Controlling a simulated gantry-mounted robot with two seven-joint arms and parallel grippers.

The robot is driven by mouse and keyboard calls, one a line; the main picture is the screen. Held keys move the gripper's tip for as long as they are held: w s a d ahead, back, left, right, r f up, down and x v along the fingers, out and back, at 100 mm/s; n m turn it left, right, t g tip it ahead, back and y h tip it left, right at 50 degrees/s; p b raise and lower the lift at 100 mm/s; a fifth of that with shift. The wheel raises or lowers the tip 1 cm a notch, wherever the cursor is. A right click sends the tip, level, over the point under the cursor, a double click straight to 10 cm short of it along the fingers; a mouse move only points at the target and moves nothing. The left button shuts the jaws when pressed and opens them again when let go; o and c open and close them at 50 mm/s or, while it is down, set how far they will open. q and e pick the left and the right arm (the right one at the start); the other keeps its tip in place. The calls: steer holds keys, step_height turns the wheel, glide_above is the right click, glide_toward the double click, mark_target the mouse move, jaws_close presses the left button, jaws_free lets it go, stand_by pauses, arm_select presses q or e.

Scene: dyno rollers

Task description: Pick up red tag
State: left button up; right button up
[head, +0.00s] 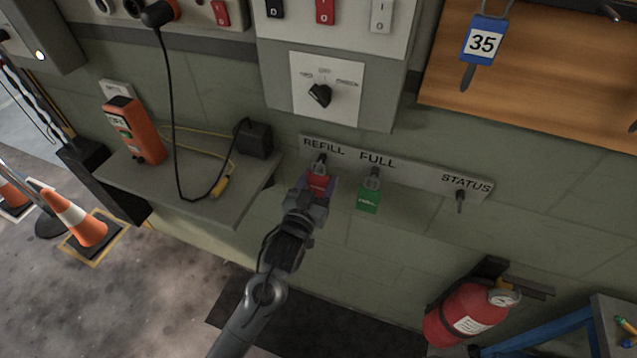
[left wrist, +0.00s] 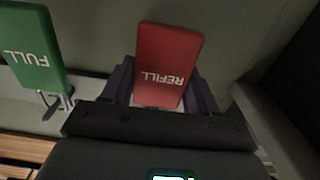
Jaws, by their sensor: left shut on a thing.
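The red tag (head: 318,183) hangs under the REFILL label on the wall rack (head: 413,179). My left gripper (head: 317,189) is at the tag and shut on it. In the left wrist view the red tag (left wrist: 167,62), marked REFILL, stands between the two fingers of my left gripper (left wrist: 160,85). The tag's upper end and its hook are partly hidden by the gripper, so I cannot tell whether it still hangs on the hook. My right gripper is not in view.
A green FULL tag (head: 368,198) hangs just right of the red tag. The STATUS hook (head: 460,199) is bare. A grey shelf (head: 215,205) with an orange device (head: 135,130) is at the left. A fire extinguisher (head: 468,312) is at the lower right.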

arm_select(q)
steer(key=shift+r, duration=0.1)
steer(key=shift+r+p, duration=0.3)
steer(key=shift+r, duration=0.25)
steer(key=shift+s+r, duration=0.1)
steer(key=shift+r, duration=0.1)
steer(key=p+v, duration=0.3)
steer(key=v, duration=1.4)
steer(key=shift+s, duration=0.4)
steer(key=shift+a, duration=0.1)
